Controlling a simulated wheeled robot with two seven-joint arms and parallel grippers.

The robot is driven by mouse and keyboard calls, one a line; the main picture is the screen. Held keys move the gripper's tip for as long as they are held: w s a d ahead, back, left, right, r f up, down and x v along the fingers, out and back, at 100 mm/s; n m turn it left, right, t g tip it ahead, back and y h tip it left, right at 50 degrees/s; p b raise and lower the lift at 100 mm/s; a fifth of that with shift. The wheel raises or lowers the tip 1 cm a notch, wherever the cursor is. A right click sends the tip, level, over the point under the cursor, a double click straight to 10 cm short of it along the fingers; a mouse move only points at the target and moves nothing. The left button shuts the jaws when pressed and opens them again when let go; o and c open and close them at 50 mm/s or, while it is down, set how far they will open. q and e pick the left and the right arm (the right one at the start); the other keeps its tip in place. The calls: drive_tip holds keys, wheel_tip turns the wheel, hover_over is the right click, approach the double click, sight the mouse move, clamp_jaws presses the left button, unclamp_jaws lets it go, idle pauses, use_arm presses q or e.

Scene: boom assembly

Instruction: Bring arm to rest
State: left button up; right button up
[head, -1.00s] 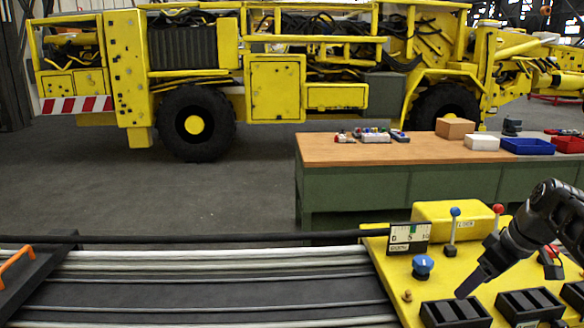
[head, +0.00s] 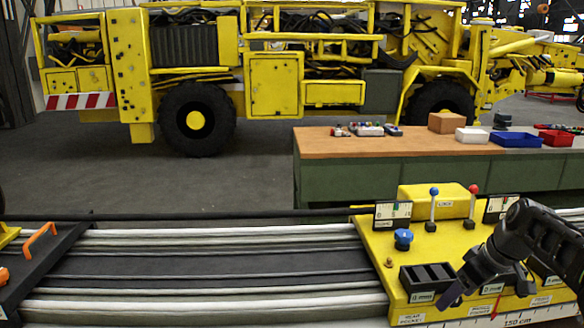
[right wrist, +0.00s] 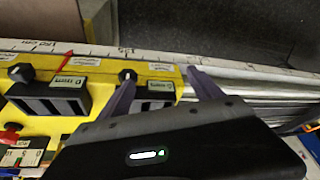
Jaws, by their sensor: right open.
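My right gripper (head: 450,294) is in the lower right of the head view, over the front part of the yellow control panel (head: 385,249). In the right wrist view the gripper (right wrist: 161,77) has its two dark fingers spread with nothing between them. The fingers reach over the panel's scale edge, beside a black slotted block (right wrist: 152,100). Whether they touch the panel is unclear. My right arm hides part of the panel's right side. My left gripper is in neither view.
The panel carries a blue knob (head: 403,238), a blue-topped lever (head: 433,208) and a red-topped lever (head: 472,205). Pale rails (head: 230,232) run left to a black plate with an orange handle (head: 41,239). A workbench (head: 350,146) stands behind.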

drive_tip(key=s+a+f+m+g, duration=0.1)
drive_tip(key=a+f, duration=0.5)
drive_tip(key=f, duration=0.4)
drive_tip(key=s+a+f+m+y, duration=0.1)
drive_tip(key=a+f, duration=0.6)
drive_tip(key=f, duration=0.2)
drive_tip(key=s+a+f+m+g, duration=0.1)
drive_tip(key=s+a+f, duration=0.1)
drive_tip(key=a+f, duration=0.6)
drive_tip(key=s+a+f+m, duration=0.1)
drive_tip(key=s+a+f, duration=0.3)
drive_tip(key=s, duration=0.4)
drive_tip(key=s+a+f+m+g, duration=0.1)
drive_tip(key=s+a+f, duration=0.4)
drive_tip(key=s, duration=0.2)
drive_tip(key=s+a+f+m+y, duration=0.1)
drive_tip(key=s+a+f, duration=0.4)
drive_tip(key=s, duration=0.3)
drive_tip(key=shift+s, duration=0.35)
drive_tip(key=shift+w, duration=0.1)
